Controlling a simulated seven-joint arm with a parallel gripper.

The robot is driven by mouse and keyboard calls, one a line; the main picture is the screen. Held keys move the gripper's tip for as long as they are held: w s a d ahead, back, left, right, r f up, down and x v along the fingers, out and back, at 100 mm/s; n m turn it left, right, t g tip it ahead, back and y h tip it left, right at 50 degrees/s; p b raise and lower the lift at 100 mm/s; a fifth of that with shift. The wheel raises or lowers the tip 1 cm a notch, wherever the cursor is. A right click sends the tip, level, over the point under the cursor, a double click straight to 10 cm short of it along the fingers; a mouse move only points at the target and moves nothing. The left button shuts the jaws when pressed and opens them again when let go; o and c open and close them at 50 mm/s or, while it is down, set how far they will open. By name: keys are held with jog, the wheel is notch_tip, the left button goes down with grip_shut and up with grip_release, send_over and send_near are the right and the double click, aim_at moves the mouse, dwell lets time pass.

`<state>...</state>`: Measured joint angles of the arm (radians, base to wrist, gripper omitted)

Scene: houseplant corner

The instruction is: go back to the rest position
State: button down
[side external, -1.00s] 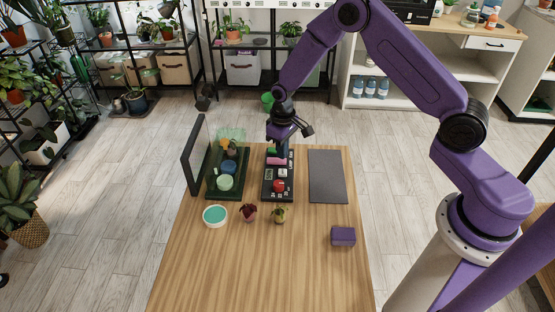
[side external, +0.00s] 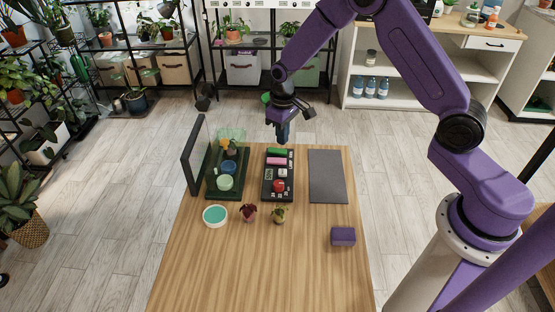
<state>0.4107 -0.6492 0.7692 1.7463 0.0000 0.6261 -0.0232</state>
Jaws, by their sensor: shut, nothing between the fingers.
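My gripper (side external: 283,138) is shut and empty. It points down above the far end of the black tray (side external: 266,188) on the wooden table, apart from the things there. The tray holds a green block (side external: 277,153), a pink block (side external: 277,161) and a red round thing (side external: 279,186), with small pale pieces between them. My arm reaches in from the right and arches high over the table.
Left of the tray stand a dark upright panel (side external: 194,156) and a clear-sided case (side external: 211,182) with round pots. A grey mat (side external: 327,176) and purple block (side external: 343,236) lie right. The table front is clear.

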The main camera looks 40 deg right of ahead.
jog(key=s+a+r+n, duration=0.2)
jog(key=s+a+r, duration=0.1)
jog(key=s+r, duration=0.3)
jog(key=s+a+r+n, duration=0.2)
jog(key=s+a+r, duration=0.25)
jog(key=s, duration=0.35)
jog(key=s+d+r+n, duration=0.2)
jog(key=s+d, duration=0.1)
jog(key=s, duration=0.7)
jog(key=s+d+r+n, duration=0.3)
jog(key=s, duration=0.8)
jog(key=shift+d+r+n, duration=0.15)
jog(key=shift+r+n, duration=0.15)
jog(key=shift+w, duration=0.1)
